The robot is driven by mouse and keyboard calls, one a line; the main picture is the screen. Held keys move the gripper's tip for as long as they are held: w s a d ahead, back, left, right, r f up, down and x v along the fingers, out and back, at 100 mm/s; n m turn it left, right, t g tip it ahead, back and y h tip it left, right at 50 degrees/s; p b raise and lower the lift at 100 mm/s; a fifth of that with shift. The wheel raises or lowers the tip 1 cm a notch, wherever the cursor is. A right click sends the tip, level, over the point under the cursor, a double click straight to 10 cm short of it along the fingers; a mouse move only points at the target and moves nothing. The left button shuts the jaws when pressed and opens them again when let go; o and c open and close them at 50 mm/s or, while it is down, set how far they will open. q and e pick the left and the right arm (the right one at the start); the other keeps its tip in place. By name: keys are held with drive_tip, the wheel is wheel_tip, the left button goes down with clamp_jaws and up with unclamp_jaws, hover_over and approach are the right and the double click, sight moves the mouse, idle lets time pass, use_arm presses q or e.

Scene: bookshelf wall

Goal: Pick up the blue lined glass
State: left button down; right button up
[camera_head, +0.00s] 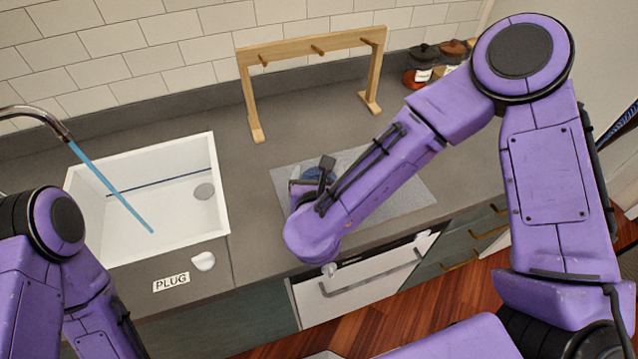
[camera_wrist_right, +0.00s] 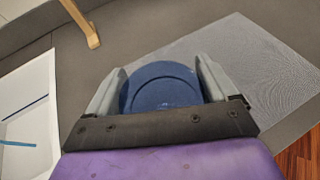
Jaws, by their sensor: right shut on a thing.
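The blue glass (camera_wrist_right: 162,84) sits between the two fingers of my right gripper (camera_wrist_right: 158,82) in the right wrist view. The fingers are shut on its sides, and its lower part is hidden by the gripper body. In the head view only a small blue part of the glass (camera_head: 311,174) shows beside my right gripper (camera_head: 308,182), over the grey mat (camera_head: 405,190). I cannot tell whether the glass touches the mat. My left arm shows at the lower left, but its gripper is out of view.
A white sink (camera_head: 150,222) with a blue stream from the tap (camera_head: 45,118) lies to the left. A wooden rack (camera_head: 250,95) stands behind the mat. Jars (camera_head: 420,77) stand at the back right. A white plug (camera_head: 203,261) lies near the counter's front.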

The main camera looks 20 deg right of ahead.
drive_tip(key=s+a+r+b, duration=0.4)
drive_tip(key=s+a+r, duration=0.4)
drive_tip(key=s+r, duration=0.3)
drive_tip(key=shift+a+r+b, duration=0.25)
drive_tip(key=shift+r+b, duration=0.1)
drive_tip(key=shift+r, duration=0.1)
idle(0.4)
